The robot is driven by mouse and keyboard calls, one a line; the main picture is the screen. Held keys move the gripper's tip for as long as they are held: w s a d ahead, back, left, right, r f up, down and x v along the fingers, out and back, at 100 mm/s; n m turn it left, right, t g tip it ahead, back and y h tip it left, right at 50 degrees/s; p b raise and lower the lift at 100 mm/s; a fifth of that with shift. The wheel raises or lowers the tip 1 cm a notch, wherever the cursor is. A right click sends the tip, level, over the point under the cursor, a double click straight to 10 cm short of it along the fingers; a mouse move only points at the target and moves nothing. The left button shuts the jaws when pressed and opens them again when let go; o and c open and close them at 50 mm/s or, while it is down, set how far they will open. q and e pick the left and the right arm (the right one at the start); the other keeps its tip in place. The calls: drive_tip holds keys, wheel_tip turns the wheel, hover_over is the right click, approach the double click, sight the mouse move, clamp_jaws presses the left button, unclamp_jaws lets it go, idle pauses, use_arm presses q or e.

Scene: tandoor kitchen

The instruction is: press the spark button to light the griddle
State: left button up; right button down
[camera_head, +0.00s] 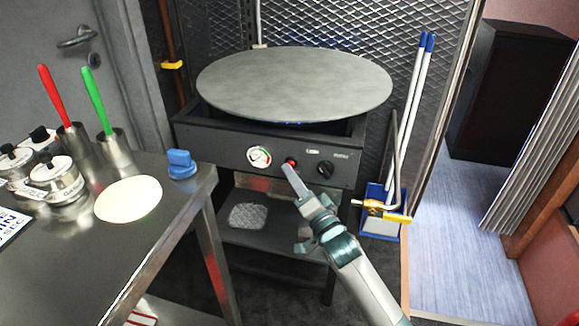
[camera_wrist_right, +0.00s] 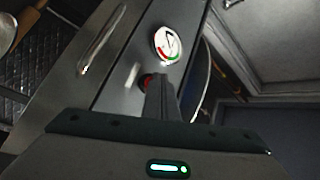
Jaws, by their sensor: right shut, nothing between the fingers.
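The griddle (camera_head: 295,80) is a round grey plate on a dark burner stand. Small blue glints show under its front rim. On the stand's front panel the red spark button (camera_head: 291,161) sits between a round white gauge (camera_head: 259,157) and a black knob (camera_head: 325,168). My right gripper (camera_head: 289,169) is shut and empty, its fingertips at the red button. In the right wrist view the fingertips (camera_wrist_right: 157,84) partly cover the red button (camera_wrist_right: 145,81), with the gauge (camera_wrist_right: 167,45) just beyond. I cannot tell whether they touch or press it. My left gripper is not in view.
A steel table (camera_head: 75,245) at left holds a flat dough round (camera_head: 129,198), a blue knob-shaped piece (camera_head: 181,163), canisters and two cups with red and green handles. A yellow-handled gas valve (camera_head: 386,211) and blue-tipped poles (camera_head: 408,115) stand right of the griddle.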

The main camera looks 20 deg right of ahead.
drive_tip(key=shift+s+a+p, duration=0.5)
drive_tip(key=shift+s+p, duration=0.05)
drive_tip(key=shift+s, duration=0.2)
drive_tip(key=s+a, duration=0.1)
drive_tip(key=s+a+p, duration=0.1)
drive_tip(key=s+p, duration=0.1)
drive_tip(key=s, duration=0.1)
drive_tip(key=shift+s+a, duration=0.1)
drive_tip(key=shift+a, duration=0.3)
idle(0.9)
